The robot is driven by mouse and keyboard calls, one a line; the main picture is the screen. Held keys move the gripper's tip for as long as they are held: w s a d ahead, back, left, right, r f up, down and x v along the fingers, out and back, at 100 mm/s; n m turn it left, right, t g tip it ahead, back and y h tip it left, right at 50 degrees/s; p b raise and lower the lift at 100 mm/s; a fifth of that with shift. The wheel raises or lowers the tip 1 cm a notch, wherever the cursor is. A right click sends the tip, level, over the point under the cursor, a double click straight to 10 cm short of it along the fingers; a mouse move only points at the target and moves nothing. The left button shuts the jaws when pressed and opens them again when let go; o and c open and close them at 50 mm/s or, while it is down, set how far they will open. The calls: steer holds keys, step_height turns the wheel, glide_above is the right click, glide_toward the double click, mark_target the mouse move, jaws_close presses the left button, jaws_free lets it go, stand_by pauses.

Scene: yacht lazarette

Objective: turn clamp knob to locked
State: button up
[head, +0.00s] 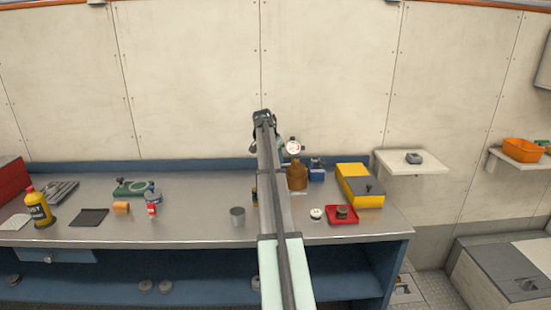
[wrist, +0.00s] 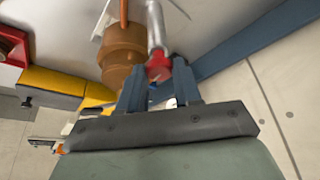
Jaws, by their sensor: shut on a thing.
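My gripper (wrist: 158,80) is shut on a small red piece (wrist: 158,66) at the end of a silver rod (wrist: 155,25). The red piece sits between the two blue-grey fingertips. I cannot tell for certain whether it is the clamp knob, and no locked mark is readable. A brown, stepped round body (wrist: 122,55) is just left of the fingers in the wrist view. In the head view my arm hides most of the gripper. A round white face with a red mark (head: 294,147) shows beside it, above a brown bottle-like body (head: 297,175).
The steel bench (head: 190,225) has free room at middle left.

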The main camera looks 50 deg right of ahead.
steer(key=o, duration=1)
steer(key=shift+o, duration=0.2)
steer(key=v, duration=1.3)
steer(key=shift+r, duration=0.4)
steer(key=shift+a, duration=0.1)
